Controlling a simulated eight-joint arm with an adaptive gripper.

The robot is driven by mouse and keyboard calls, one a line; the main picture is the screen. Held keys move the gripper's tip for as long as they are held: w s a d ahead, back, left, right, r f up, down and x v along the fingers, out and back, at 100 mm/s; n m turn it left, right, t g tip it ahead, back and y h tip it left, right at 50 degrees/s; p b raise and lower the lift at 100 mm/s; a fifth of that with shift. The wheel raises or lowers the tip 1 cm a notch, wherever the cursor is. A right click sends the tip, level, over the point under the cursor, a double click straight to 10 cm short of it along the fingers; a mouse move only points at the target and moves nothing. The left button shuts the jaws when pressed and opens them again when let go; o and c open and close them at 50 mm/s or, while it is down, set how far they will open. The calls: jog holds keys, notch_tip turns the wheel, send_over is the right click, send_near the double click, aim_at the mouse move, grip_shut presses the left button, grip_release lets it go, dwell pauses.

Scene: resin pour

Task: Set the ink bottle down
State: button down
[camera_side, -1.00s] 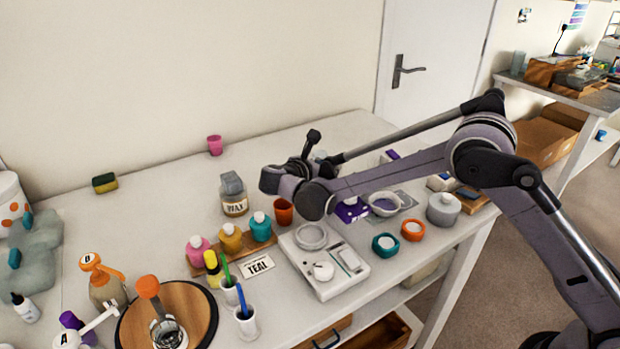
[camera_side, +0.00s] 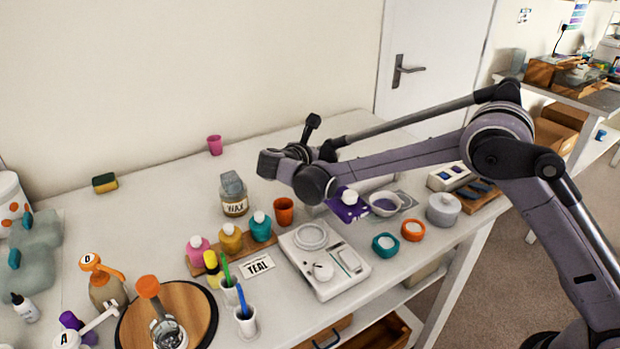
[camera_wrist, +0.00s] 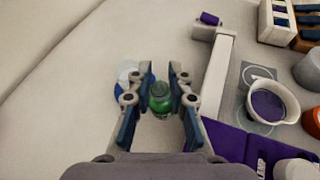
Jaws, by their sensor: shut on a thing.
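The green ink bottle (camera_wrist: 160,98) is between the two fingers of my gripper (camera_wrist: 158,86) in the wrist view, its grey cap facing the camera. The gripper is shut on it. Beyond the bottle, a round blue-and-white patch (camera_wrist: 125,82) on the table is partly covered by the left finger. In the side view my wrist hides the fingers and the ink bottle. I cannot tell how high the bottle is above the table.
To the right in the wrist view are a pale grey stand (camera_wrist: 215,78), a purple roll (camera_wrist: 209,18), a bowl of purple liquid (camera_wrist: 271,106) and a purple mat (camera_wrist: 236,143). A wax jar (camera_side: 233,195) and orange cup (camera_side: 284,211) stand left of my wrist.

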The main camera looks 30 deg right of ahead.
jog(key=s+d+r, duration=0.5)
jog(key=d+r, duration=0.2)
jog(key=d, duration=0.3)
jog(key=w+d, duration=0.3)
jog(key=d, duration=0.6)
jog(key=w+d, duration=0.3)
jog(key=d, duration=0.5)
jog(key=shift+w+a+f, duration=1.35)
jog(key=shift+f, duration=0.35)
jog(key=shift+w+a+f, duration=1.3)
jog(key=shift+w+f, duration=0.05)
jog(key=shift+f, duration=0.4)
jog(key=shift+w+a+f, duration=1.35)
jog(key=shift+f, duration=0.35)
jog(key=shift+f, duration=0.15)
jog(key=c, duration=1.3)
grip_release()
jog(key=shift+o, duration=0.2)
